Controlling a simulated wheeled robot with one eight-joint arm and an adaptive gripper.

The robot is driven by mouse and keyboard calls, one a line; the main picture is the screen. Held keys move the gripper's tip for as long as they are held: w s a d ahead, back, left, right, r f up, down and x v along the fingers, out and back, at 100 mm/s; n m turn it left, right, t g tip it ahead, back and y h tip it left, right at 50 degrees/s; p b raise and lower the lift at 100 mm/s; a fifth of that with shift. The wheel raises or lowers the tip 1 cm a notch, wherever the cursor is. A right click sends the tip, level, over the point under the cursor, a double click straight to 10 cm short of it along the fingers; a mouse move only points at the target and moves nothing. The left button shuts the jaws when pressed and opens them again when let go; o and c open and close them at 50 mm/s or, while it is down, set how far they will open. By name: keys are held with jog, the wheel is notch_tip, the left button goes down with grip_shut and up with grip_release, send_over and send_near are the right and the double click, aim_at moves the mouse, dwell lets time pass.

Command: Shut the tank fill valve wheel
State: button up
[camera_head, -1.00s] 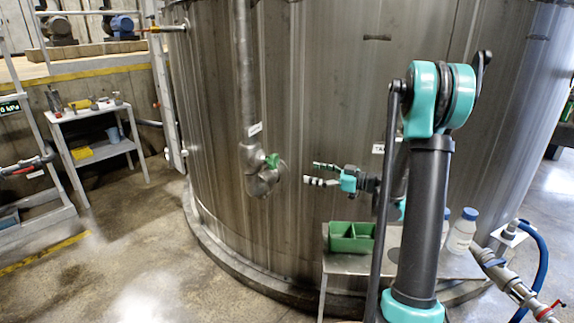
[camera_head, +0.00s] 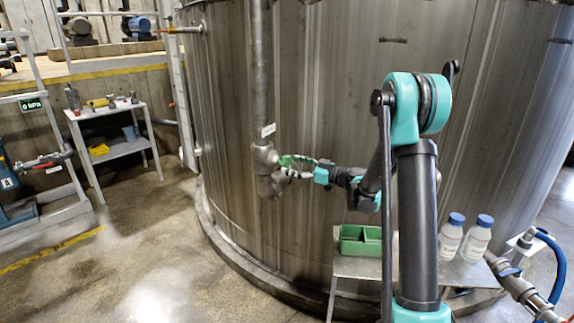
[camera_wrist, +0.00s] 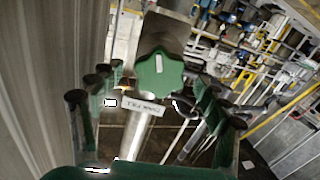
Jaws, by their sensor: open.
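The tank fill valve wheel (camera_wrist: 158,75) is a green lobed knob with a white mark on its face. It sits on a grey pipe fitting, beside a white label (camera_wrist: 146,105) that reads as tank fill. In the head view the wheel (camera_head: 286,160) is at the lower end of the tank's vertical pipe, partly hidden by my gripper (camera_head: 304,167). My gripper is open, its fingers pointing at the wheel. In the wrist view the wheel shows between and beyond the two spread fingers. I cannot tell whether they touch it.
The large steel tank (camera_head: 330,90) fills the space behind the valve. A small bench (camera_head: 355,268) in front of it holds a green bin (camera_head: 360,241) and two white bottles (camera_head: 464,238). A grey shelf cart (camera_head: 118,148) stands at the left. Floor between is clear.

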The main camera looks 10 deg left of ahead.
jog(key=shift+x, duration=1.4)
jog(key=shift+c, duration=0.2)
jog(key=c, duration=1.1)
jog(key=shift+c, duration=0.2)
